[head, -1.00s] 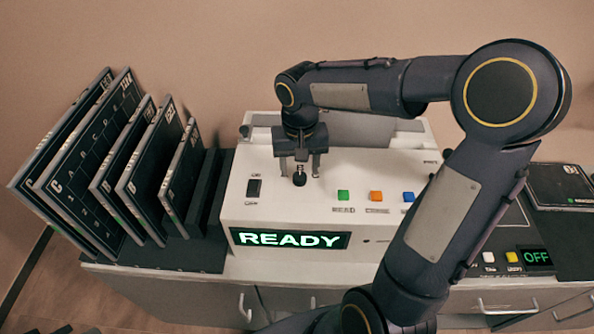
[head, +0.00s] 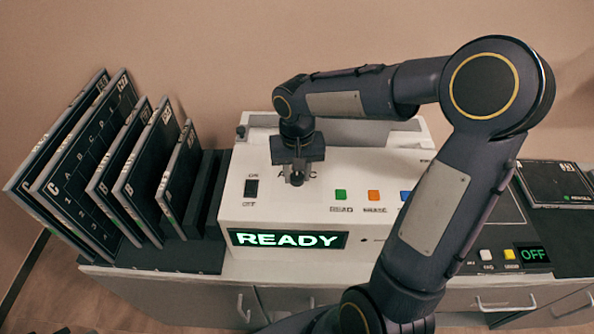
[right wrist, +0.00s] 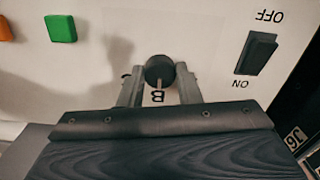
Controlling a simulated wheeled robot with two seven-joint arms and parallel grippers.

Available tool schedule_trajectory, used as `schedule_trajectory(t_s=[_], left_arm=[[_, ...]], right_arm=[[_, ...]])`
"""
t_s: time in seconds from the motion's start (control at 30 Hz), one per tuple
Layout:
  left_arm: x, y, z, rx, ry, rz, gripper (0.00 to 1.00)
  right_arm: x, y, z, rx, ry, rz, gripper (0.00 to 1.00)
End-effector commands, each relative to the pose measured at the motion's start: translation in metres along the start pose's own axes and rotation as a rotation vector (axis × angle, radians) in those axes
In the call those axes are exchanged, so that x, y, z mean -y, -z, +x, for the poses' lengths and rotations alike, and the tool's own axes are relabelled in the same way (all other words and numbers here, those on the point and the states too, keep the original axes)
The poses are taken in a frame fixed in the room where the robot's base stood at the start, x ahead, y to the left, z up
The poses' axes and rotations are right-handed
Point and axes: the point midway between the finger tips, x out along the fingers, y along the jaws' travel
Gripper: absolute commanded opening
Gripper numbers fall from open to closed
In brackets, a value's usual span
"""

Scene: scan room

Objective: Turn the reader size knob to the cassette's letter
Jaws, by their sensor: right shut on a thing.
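The reader (head: 225,212) is a white box on the counter, its green display (head: 289,240) showing READY. Its small dark round size knob (head: 297,179) is on the sloped top; it also shows in the right wrist view (right wrist: 158,69). My right gripper (head: 297,174) is down over the knob. In the right wrist view its fingers (right wrist: 158,80) are shut on the knob from both sides. A letter B and a short pale mark show beside the knob there; other letters are partly hidden by the gripper. Several dark cassettes (head: 85,165) stand tilted in a rack at left. My left gripper is not in view.
An ON/OFF rocker switch (head: 251,188) sits left of the knob. Green (head: 340,195) and orange (head: 374,195) buttons sit to its right, and a blue one is partly behind my arm. A dark panel with an OFF display (head: 534,255) is at right.

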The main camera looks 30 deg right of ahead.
Motion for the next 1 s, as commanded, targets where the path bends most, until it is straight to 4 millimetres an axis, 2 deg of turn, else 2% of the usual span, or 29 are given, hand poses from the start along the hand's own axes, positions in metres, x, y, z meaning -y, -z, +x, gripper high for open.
schedule_trajectory(t_s=[0.37, 1.0], left_arm=[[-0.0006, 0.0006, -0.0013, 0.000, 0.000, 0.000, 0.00], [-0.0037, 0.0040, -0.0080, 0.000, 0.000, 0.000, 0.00]], right_arm=[[-0.0001, 0.0004, -0.0008, -0.001, -0.001, -0.149, 0.08], [0.0000, 0.0004, -0.0014, -0.001, -0.001, -0.732, 0.08]])
